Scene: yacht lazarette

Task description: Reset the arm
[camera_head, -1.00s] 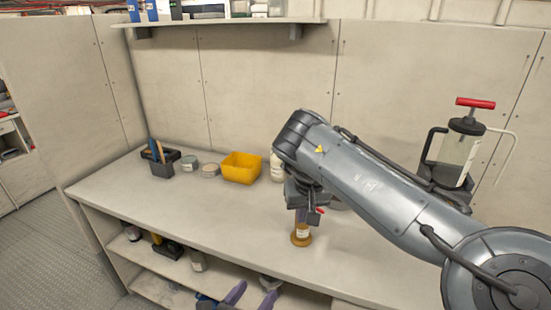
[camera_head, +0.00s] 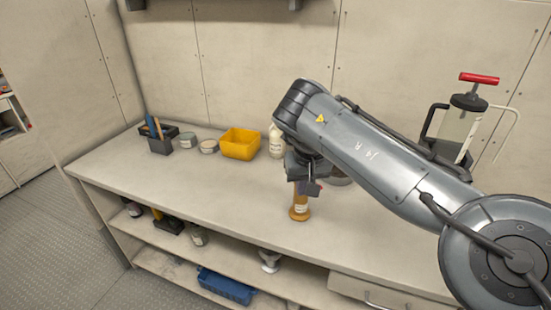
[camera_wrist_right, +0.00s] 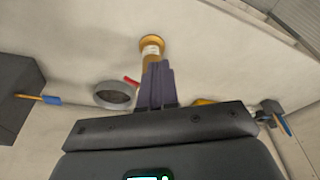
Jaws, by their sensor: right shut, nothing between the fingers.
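My right arm reaches in from the right in the head view. Its gripper (camera_head: 308,188) points down over the bench, beside and partly in front of an amber bottle (camera_head: 300,211). In the right wrist view the two dark fingers (camera_wrist_right: 157,85) are together with nothing between them. The amber bottle (camera_wrist_right: 150,45) stands just beyond the fingertips there; I cannot tell whether they touch it. My left gripper is not in view.
On the bench (camera_head: 230,185) stand a yellow bin (camera_head: 240,144), a white bottle (camera_head: 276,143), tins (camera_head: 208,147) and a dark tool holder (camera_head: 160,145). A red-handled pump canister (camera_head: 461,125) is at the right. A blue tray (camera_head: 227,286) lies below. The bench's front left is clear.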

